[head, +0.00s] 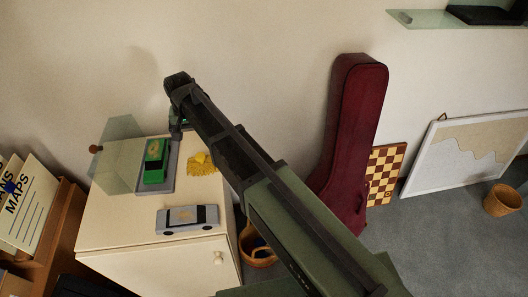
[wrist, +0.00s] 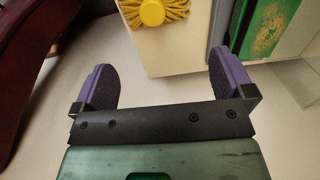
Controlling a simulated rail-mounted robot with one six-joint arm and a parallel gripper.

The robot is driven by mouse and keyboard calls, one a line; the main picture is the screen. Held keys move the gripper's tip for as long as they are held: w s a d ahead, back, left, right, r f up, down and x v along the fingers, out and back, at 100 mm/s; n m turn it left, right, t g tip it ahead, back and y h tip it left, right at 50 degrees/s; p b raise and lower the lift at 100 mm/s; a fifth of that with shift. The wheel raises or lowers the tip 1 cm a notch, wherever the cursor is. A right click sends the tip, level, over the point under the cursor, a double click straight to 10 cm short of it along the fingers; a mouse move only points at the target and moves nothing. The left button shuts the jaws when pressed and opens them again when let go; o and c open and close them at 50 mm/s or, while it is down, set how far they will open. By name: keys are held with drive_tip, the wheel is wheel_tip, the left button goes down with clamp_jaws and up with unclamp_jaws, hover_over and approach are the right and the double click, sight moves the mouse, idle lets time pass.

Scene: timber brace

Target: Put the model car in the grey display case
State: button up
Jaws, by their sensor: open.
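The silver-grey model car (head: 187,219) with dark windows lies on the cream cabinet top, near its front edge. The grey display case (head: 169,182) is a grey base behind it with a clear lid (head: 118,150) tipped open to the left and a brown knob (head: 96,149). A green block-like item (head: 155,161) with a gold mark sits on the case base; it also shows in the wrist view (wrist: 264,28). My gripper (wrist: 161,64) is open and empty, purple fingers apart. In the head view it is mostly hidden behind my wrist, by the case's back end.
A yellow fringed item (head: 202,163) lies on the cabinet top (head: 115,222), right of the case. A dark red instrument case (head: 349,135) leans on the wall to the right. Books (head: 28,205) stand on the left. A basket (head: 256,248) is right of the cabinet.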

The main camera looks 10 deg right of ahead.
drive_tip(key=s+d, duration=0.9)
drive_tip(key=d, duration=0.3)
drive_tip(key=s+d, duration=0.9)
drive_tip(key=d, duration=0.4)
drive_tip(key=shift+d+n, duration=0.25)
drive_tip(key=shift+n, duration=0.15)
